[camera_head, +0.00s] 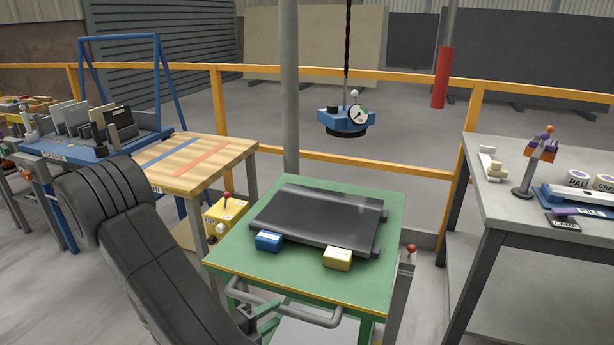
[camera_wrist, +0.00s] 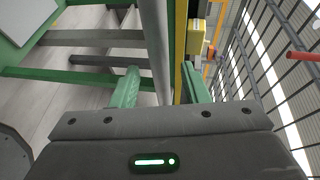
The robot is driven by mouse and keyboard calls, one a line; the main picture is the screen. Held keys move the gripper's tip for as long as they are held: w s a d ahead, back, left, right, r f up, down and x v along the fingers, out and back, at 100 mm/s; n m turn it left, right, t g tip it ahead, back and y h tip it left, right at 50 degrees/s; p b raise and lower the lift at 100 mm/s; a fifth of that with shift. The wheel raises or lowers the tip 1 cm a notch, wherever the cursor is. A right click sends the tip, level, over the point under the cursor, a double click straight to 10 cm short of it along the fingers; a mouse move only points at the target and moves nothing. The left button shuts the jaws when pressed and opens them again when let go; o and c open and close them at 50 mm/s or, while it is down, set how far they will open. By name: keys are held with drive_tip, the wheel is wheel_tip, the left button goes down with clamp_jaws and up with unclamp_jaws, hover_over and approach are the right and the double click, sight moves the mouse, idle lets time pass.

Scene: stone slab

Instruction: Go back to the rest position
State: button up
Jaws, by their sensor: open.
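My gripper (camera_head: 264,322) is low at the front of the green-topped cart (camera_head: 360,195), by its grey handle bar (camera_head: 325,320). In the wrist view my gripper (camera_wrist: 160,82) shows two green fingers spread apart, with nothing held between them.
A blue lifting device with a gauge (camera_head: 345,119) hangs behind the cart. A grey table (camera_head: 510,200) with small items stands at right. A striped wooden table (camera_head: 190,160) and a blue rack (camera_head: 90,150) stand at left. A yellow railing (camera_head: 390,169) runs behind.

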sight(277, 312)
drive_tip(key=shift+x, duration=1.5)
drive_tip(key=shift+s+a, duration=0.1)
drive_tip(key=shift+p+v, duration=0.85)
drive_tip(key=shift+v, duration=5.15)
drive_tip(key=shift+b+x, duration=1.05)
drive_tip(key=shift+x, duration=5.7)
drive_tip(key=shift+w, duration=0.55)
